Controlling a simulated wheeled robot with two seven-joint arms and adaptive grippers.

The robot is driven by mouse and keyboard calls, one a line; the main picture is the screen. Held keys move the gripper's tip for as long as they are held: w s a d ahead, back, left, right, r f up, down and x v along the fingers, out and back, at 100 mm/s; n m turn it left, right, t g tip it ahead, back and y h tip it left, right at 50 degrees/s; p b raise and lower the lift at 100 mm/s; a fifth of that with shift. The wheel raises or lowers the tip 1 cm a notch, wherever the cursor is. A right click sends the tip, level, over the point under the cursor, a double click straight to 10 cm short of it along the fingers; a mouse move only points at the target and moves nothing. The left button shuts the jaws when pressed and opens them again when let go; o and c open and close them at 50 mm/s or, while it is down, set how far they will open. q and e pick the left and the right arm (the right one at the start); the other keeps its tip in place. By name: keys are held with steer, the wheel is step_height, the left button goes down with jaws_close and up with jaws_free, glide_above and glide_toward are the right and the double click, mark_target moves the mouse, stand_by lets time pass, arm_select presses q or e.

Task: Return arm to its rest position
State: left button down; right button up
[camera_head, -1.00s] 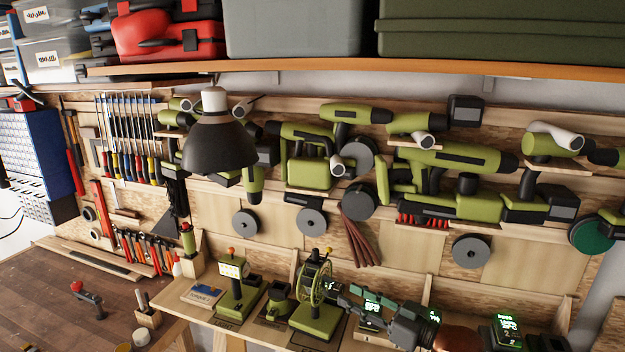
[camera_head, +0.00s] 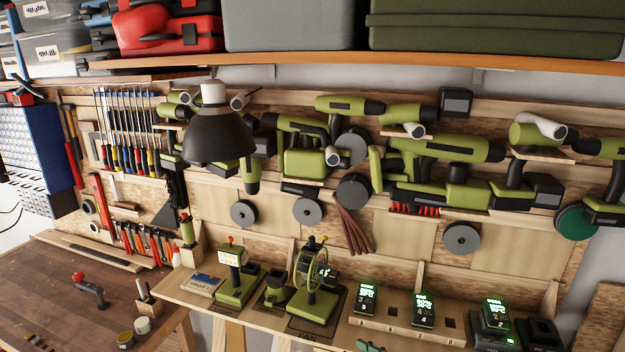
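A small grey-green piece of my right gripper (camera_head: 370,346) shows at the bottom edge, right of centre. The rest of that arm is out of view, and I cannot tell whether its fingers are open or shut. My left gripper is not in view. The green fan (camera_head: 315,275) stands upright on the narrow shelf, behind and to the left of the visible gripper piece.
Lit battery packs (camera_head: 423,308) stand in a wooden rack on the shelf's right part. A green work light (camera_head: 236,274) stands left of the fan. A black hanging lamp (camera_head: 218,138) is in front of the tool wall. The wooden workbench (camera_head: 65,305) is mostly clear at left.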

steer(key=s+d+f+m+g+h, duration=0.15)
steer(key=s+d+f+h, duration=0.25)
steer(key=s+d+f, duration=0.55)
steer(key=s+d+f+m+g+h, duration=0.1)
steer(key=s+d+f+m+h, duration=0.25)
steer(key=s+f, duration=0.6)
steer(key=s+d+f+m+g+h, duration=0.2)
steer(key=s+d+f, duration=0.3)
steer(key=s, duration=0.4)
steer(key=s+d+f+m+g+h, duration=0.1)
steer(key=s+d+f+g+h, duration=0.15)
steer(key=s+d+f, duration=0.4)
steer(key=s+a+f+g+y+b, duration=0.1)
steer(key=s+f, duration=0.1)
steer(key=f, duration=1.3)
steer(key=s+a+f+y+b, duration=0.1)
steer(key=a+f+b, duration=0.1)
steer(key=f, duration=1.3)
steer(key=s+f+n+g+b, duration=0.1)
steer(key=s+f, duration=1.9)
steer(key=shift+f+g+b, duration=0.4)
